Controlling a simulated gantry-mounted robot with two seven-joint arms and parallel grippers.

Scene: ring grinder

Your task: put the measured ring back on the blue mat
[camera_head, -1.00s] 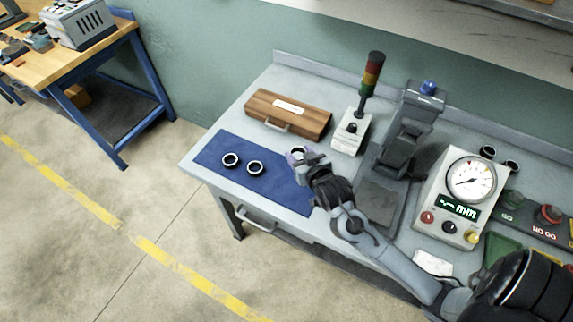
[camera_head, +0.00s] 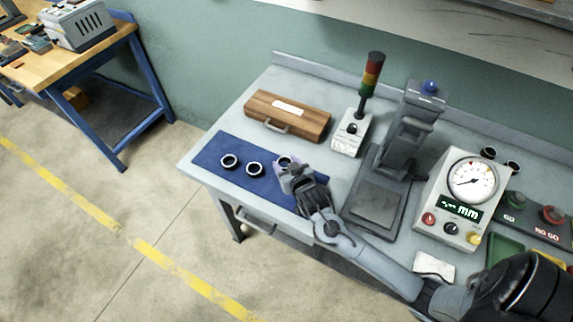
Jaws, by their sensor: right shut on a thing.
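The blue mat (camera_head: 213,149) lies on the left part of the grey bench. Two dark-rimmed rings, the left ring (camera_head: 229,161) and the middle ring (camera_head: 255,169), rest on it. My right gripper (camera_head: 286,165) is over the right part of the mat, shut on a third ring (camera_head: 284,160), which is partly hidden by the fingers. The held ring lines up roughly with the other two; I cannot tell whether it touches the mat. My left gripper is not in view.
A wooden case (camera_head: 288,116) stands behind the mat. A signal tower (camera_head: 370,85), a grey stand (camera_head: 405,135) and a dial gauge box (camera_head: 462,195) stand to the right.

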